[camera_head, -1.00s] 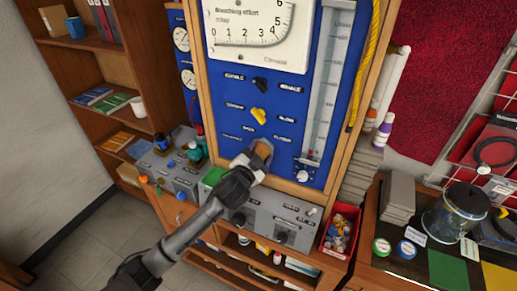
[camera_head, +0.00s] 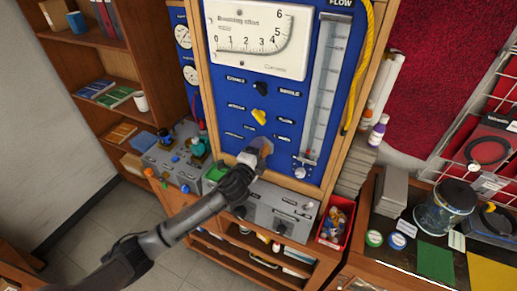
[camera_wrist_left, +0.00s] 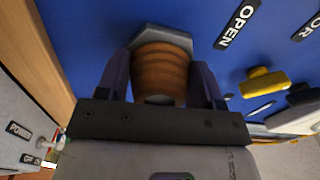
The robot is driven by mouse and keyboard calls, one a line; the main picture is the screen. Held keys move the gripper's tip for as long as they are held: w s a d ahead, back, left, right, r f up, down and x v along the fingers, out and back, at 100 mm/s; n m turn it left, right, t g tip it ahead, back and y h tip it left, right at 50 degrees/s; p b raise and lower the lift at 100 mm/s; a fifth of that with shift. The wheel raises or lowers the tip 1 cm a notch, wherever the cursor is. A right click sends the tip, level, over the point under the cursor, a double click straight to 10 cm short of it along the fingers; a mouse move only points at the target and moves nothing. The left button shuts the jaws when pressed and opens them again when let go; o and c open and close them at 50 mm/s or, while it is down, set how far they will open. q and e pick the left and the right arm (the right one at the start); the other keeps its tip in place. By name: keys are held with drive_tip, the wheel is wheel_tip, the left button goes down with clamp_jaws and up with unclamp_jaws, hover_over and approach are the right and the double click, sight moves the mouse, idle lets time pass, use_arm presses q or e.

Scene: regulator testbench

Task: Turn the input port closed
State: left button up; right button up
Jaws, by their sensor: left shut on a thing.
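The input port is an orange-brown ribbed knob (camera_wrist_left: 162,68) on a grey hexagonal base against the blue panel (camera_head: 230,98). In the wrist view my left gripper (camera_wrist_left: 163,88) has one finger on each side of the knob and is shut on it. In the head view my left gripper (camera_head: 252,158) reaches the lower middle of the panel and hides most of the knob. An OPEN label (camera_wrist_left: 236,27) is beside the knob in the wrist view. My right gripper is in neither view.
A yellow knob (camera_head: 259,116) and a black knob (camera_head: 261,89) sit above the port. A flow tube (camera_head: 326,90) runs up the panel's right side. A grey control box (camera_head: 282,211) is below. A red bin (camera_head: 337,220) stands lower right.

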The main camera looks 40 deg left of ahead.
use_arm(q)
drive_tip(key=shift+f+m, duration=0.15)
drive_tip(key=shift+m, duration=0.45)
drive_tip(key=o, duration=0.9)
drive_tip(key=shift+s+d, duration=0.1)
drive_tip(key=shift+s, duration=0.2)
drive_tip(key=b+v, duration=0.2)
drive_tip(key=v, duration=1.1)
drive_tip(key=shift+b, duration=0.4)
drive_tip(key=shift+s, duration=0.1)
